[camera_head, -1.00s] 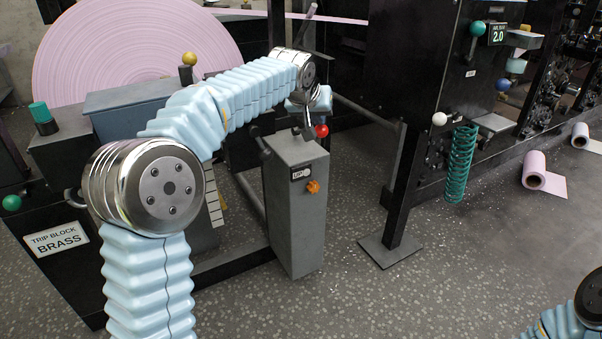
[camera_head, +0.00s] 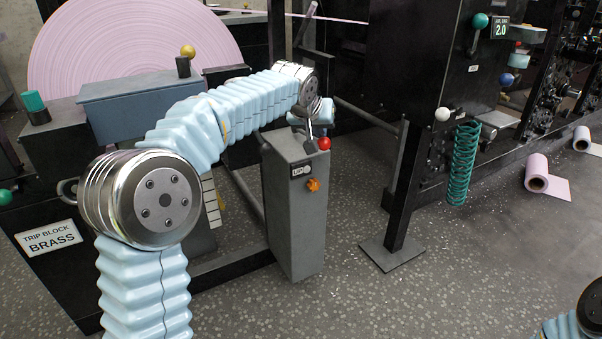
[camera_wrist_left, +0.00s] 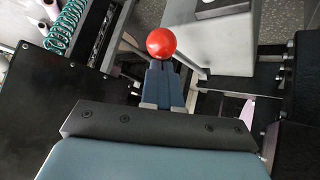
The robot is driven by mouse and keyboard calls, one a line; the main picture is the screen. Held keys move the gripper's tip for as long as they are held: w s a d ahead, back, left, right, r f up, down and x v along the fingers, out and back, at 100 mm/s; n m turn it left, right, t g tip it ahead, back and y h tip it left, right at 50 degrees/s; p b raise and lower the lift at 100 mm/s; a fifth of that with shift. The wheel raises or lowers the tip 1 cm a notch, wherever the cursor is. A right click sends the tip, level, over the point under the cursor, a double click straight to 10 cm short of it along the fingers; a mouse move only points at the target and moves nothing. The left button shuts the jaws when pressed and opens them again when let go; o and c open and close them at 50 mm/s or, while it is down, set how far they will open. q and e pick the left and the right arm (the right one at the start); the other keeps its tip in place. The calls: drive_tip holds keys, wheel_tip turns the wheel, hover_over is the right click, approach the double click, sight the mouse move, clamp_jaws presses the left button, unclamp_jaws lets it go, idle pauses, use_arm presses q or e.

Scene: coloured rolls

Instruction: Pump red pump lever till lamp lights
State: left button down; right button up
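The red ball knob (camera_head: 324,144) of the pump lever sits at the top of a grey pedestal (camera_head: 297,215). My left gripper (camera_head: 312,133) reaches down from the blue arm to the pedestal top, right beside the knob. In the left wrist view the two fingers (camera_wrist_left: 163,84) lie close together, with the red knob (camera_wrist_left: 161,43) just past their tips. Contact looks likely, but the lever's stem is hidden. I cannot tell which thing is the lamp, and see no clear glow. My right gripper is out of view; only part of that arm shows at lower right.
A black post (camera_head: 406,190) stands right of the pedestal. An orange knob (camera_head: 313,185) is on the pedestal's front. A green spring (camera_head: 464,162) hangs from the black machine at right. Speckled floor in front is clear.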

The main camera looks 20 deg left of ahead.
sight(321, 141)
use_arm(q)
drive_tip(key=shift+s+d+f+b, duration=0.15)
drive_tip(key=shift+f+b, duration=1)
drive_tip(key=shift+f, duration=0.45)
drive_tip(key=shift+r, duration=0.1)
wheel_tip(321, 141, up, 3)
drive_tip(key=p, duration=0.3)
drive_tip(key=shift+r, duration=0.1)
drive_tip(key=r+p, duration=0.2)
drive_tip(key=p, duration=0.1)
drive_tip(key=w+r+p, duration=0.1)
drive_tip(key=r, duration=0.1)
drive_tip(key=shift+a, duration=0.4)
